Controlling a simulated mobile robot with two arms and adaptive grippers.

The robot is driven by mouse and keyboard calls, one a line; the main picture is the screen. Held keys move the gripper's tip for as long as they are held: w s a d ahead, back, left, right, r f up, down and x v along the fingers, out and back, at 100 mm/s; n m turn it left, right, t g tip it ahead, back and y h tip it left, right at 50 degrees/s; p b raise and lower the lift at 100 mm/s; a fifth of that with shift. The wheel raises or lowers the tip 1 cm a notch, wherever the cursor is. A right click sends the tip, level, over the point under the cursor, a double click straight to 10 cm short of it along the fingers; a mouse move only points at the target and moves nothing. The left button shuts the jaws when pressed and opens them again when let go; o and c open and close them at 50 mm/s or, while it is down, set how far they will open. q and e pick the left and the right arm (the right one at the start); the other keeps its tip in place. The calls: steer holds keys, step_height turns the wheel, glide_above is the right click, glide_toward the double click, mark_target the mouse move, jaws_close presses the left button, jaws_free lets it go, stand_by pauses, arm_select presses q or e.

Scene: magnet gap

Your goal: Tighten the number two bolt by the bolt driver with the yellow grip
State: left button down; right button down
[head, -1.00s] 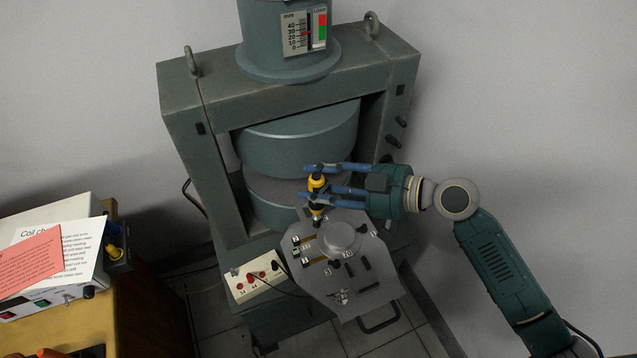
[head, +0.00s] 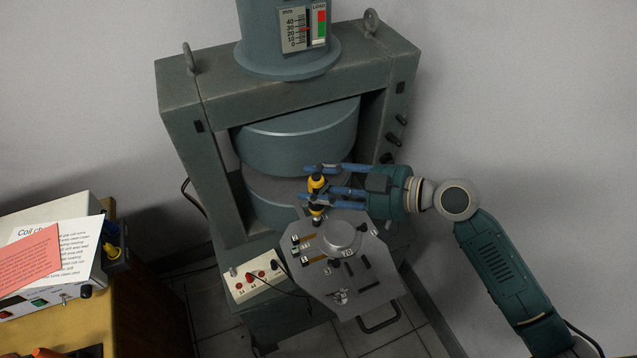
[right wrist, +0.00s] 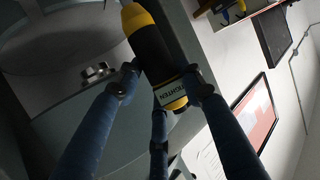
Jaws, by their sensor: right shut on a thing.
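The bolt driver (head: 317,182) has a yellow and black grip and stands upright over the far left corner of the grey plate (head: 356,296). My right gripper (head: 311,186) is shut on it, with blue fingers around the grip. In the right wrist view the driver (right wrist: 152,48) shows black with yellow ends and a "TIGHTEN" label, between the fingers. The driver's lower end is at the plate's corner; I cannot tell whether it sits on a bolt. My left gripper is not in view.
The press-like magnet frame (head: 180,122) stands behind, with two round poles and a gap between them. The plate carries a round disc (head: 341,236) and small fittings. A switch box (head: 255,281) with a cable is left of it. A desk with a coil unit (head: 80,283) stands far left.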

mark_target(318, 173)
steer(key=shift+s+d+f+b, duration=0.1)
steer(key=shift+d+f+b, duration=0.1)
steer(key=shift+f+b, duration=0.2)
steer(key=shift+d+f+b, duration=0.2)
steer(key=shift+f+b, duration=0.1)
steer(key=shift+f, duration=0.2)
steer(key=shift+s+f, duration=0.1)
steer(key=shift+f, duration=0.05)
stand_by(1.3)
stand_by(0.6)
steer(key=shift+w+a+r+p, duration=0.1)
steer(key=shift+a+r+p, duration=0.1)
steer(key=shift+r+p, duration=0.45)
steer(key=shift+w+a+r+p, duration=0.15)
steer(key=shift+r+p, duration=0.2)
steer(key=shift+r, duration=0.55)
steer(key=shift+a+r+p, duration=0.1)
steer(key=shift+r+p, duration=0.35)
steer(key=shift+r, duration=0.25)
steer(key=shift+r+p, duration=0.7)
steer(key=shift+r, duration=0.6)
